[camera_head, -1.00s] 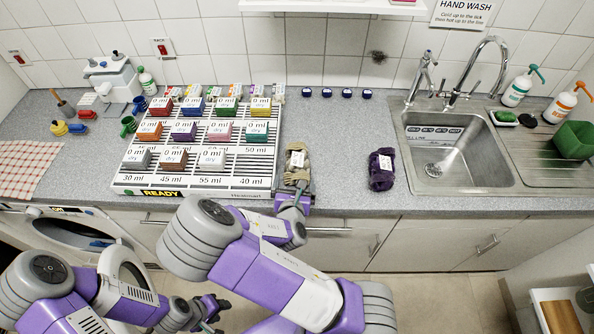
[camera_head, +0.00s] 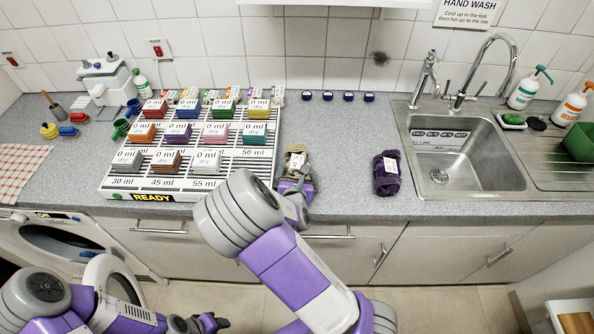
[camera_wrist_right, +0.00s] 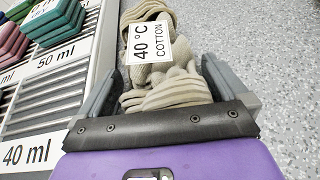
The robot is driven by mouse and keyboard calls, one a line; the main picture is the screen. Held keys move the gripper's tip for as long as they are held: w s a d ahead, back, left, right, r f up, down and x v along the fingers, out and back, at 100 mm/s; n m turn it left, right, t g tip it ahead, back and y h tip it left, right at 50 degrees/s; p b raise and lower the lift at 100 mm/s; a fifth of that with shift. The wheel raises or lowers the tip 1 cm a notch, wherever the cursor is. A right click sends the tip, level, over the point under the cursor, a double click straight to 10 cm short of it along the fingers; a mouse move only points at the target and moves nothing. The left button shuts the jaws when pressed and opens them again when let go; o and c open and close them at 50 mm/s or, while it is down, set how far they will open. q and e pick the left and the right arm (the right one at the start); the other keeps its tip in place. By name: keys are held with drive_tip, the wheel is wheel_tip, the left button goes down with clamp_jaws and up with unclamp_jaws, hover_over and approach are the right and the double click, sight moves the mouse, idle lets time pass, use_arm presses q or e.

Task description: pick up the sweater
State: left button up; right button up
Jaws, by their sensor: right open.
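A folded beige knitted bundle (camera_head: 297,162) lies on the counter right of the white rack, with a white tag. In the right wrist view the bundle (camera_wrist_right: 165,88) shows its tag reading "40 °C COTTON". My right gripper (camera_head: 297,184) is at its near end; in the wrist view its open fingers (camera_wrist_right: 160,78) lie on either side of the knit. A dark purple folded knit (camera_head: 387,174) with a white tag lies farther right, apart from the gripper. I cannot tell which is a sweater. My left gripper (camera_head: 206,323) hangs low before the cabinets; its jaw opening is unclear.
The white slatted rack (camera_head: 118,187) with colored blocks stands left of the beige bundle. A steel sink (camera_head: 470,172) is at the right. Small dark blue caps (camera_head: 348,97) line the back. Counter between the bundles is clear. A front-loading washer (camera_head: 60,240) is below left.

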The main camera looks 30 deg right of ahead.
drive_tip(key=shift+w+d+f, duration=0.15)
drive_tip(key=shift+w, duration=0.05)
drive_tip(key=shift+c, duration=0.5)
drive_tip(key=c, duration=0.9)
